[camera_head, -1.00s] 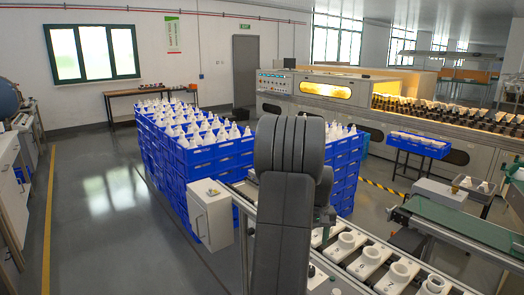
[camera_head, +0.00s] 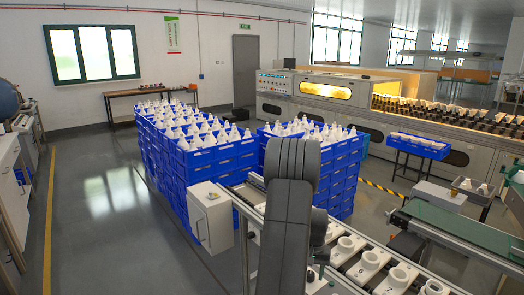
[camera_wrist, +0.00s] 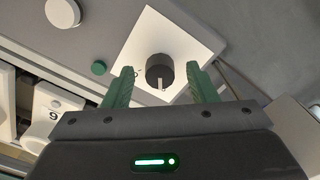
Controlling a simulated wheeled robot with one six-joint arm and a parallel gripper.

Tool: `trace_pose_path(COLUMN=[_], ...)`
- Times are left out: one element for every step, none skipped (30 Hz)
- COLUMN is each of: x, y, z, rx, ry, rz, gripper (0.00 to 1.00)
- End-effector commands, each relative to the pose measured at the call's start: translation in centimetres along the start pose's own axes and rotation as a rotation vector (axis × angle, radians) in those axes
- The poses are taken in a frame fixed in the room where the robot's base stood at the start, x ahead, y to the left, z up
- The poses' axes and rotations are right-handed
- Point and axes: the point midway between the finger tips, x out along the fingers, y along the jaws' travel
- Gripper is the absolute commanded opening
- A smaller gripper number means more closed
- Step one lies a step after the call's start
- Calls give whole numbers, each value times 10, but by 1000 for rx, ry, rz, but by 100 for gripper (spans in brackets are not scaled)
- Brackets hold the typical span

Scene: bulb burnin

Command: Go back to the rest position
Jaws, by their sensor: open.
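My gripper (camera_wrist: 163,78) shows in the wrist view with its two green fingers spread apart and nothing held between them. Beyond the fingers is a black round knob (camera_wrist: 159,66) with a pale pointer, on a white square plate (camera_wrist: 150,30). The knob appears in the gap between the fingers; I cannot tell how far away it is. In the head view my dark grey arm stands at the lower middle, and the gripper end is mostly hidden behind it.
A conveyor line with white numbered holders (camera_head: 368,262) runs along the lower right. Stacked blue crates (camera_head: 210,158) of white bulbs stand behind my arm. A white box (camera_head: 210,215) is just left of it. A green belt (camera_head: 465,232) lies right. The floor (camera_head: 100,220) at left is clear.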

Motion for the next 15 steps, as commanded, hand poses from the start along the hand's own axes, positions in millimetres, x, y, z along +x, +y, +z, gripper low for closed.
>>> trace_pose_path(x=[-2, -2, -2, -2, -2, -2, -3, -3, -3, -3, -3, -3, -3, -3, -3], y=[0, 0, 0, 0, 0, 0, 0, 0, 0, 0, 0, 0, 0, 0, 0], z=[0, 0, 0, 0, 0, 0, 0, 0, 0, 0, 0, 0, 0, 0, 0], rx=[36, 60, 91, 115, 139, 171, 195, 219, 251, 274, 298, 330, 354, 378, 410], ry=[-1, -1, -1, -1, -1, -2, -2, -2, -2, -1, -1, -1, -2, -2, -2], rz=[0, 0, 0, 0, 0, 0, 0, 0, 0, 0, 0, 0, 0, 0, 1], gripper=[52, 52, 52, 52, 52, 52, 52, 52, 52, 52, 52, 52, 52, 52, 52])
